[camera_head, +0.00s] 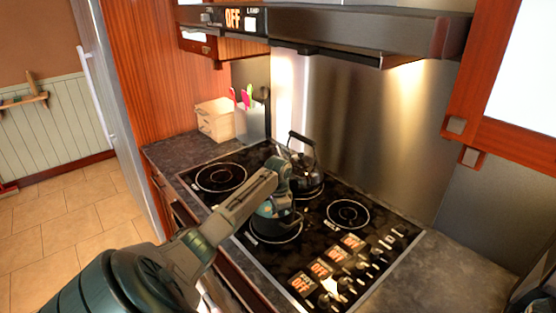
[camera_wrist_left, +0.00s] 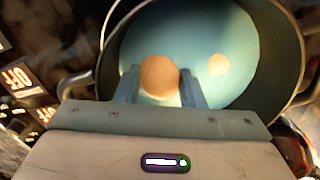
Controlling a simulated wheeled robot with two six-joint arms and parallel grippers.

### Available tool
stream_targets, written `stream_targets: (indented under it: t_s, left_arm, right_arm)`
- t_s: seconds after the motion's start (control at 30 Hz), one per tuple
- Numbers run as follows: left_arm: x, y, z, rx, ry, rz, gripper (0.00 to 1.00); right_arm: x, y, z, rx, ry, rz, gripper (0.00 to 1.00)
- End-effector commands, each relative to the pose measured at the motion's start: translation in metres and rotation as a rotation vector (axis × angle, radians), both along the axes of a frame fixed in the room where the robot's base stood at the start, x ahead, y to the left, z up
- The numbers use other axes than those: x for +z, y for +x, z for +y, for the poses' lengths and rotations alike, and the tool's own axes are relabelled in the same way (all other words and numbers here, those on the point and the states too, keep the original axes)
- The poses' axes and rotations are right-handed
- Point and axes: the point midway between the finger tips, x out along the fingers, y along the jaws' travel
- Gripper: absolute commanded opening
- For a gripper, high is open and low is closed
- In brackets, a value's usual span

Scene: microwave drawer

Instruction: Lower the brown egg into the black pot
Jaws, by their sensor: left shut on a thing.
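The brown egg (camera_wrist_left: 160,75) is held between the two blue-grey fingers of my left gripper (camera_wrist_left: 161,86) in the left wrist view. Behind it is the pot (camera_wrist_left: 291,40), with a dark rim and a pale blue inside. A pale round spot shows on the inside to the right of the egg; I cannot tell what it is. In the head view the black pot (camera_head: 286,229) stands on the front-left area of the cooktop, with my left gripper (camera_head: 270,206) over it. The egg is hidden there. I cannot tell its height relative to the rim. My right gripper is not seen.
A kettle (camera_head: 303,178) with a raised handle stands close behind the pot. The black cooktop (camera_head: 320,232) has bare burner rings left and right. A wooden box (camera_head: 215,119) and utensils are at the back left. A range hood (camera_head: 340,32) hangs above.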

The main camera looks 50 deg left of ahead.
Motion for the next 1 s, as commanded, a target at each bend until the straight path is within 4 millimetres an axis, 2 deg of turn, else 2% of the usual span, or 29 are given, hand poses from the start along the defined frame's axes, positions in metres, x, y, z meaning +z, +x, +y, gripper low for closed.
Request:
stream_targets:
  t_s: [0.47, 0.5, 0.6, 0.63, 0.87, 1.0]
  left_arm:
    - [-0.004, 0.0, 0.0, 0.0, 0.0, 0.0, 0.28]
    - [-0.004, 0.0, 0.0, 0.0, 0.0, 0.0, 0.38]
    - [-0.004, 0.0, 0.0, 0.0, 0.0, 0.0, 0.57]
    - [-0.004, 0.0, 0.0, 0.0, -0.001, 0.0, 0.61]
    - [-0.003, 0.0, 0.0, 0.0, -0.001, 0.0, 0.61]
    - [0.009, 0.001, 0.001, -0.001, 0.001, -0.003, 0.61]
  right_arm:
    - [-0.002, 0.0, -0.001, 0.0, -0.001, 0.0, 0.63]
    - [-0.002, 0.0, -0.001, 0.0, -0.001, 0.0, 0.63]
    - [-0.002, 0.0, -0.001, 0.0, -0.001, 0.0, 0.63]
    - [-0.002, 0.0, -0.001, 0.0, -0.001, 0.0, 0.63]
    - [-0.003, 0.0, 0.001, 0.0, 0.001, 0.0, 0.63]
    - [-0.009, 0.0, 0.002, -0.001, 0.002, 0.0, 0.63]
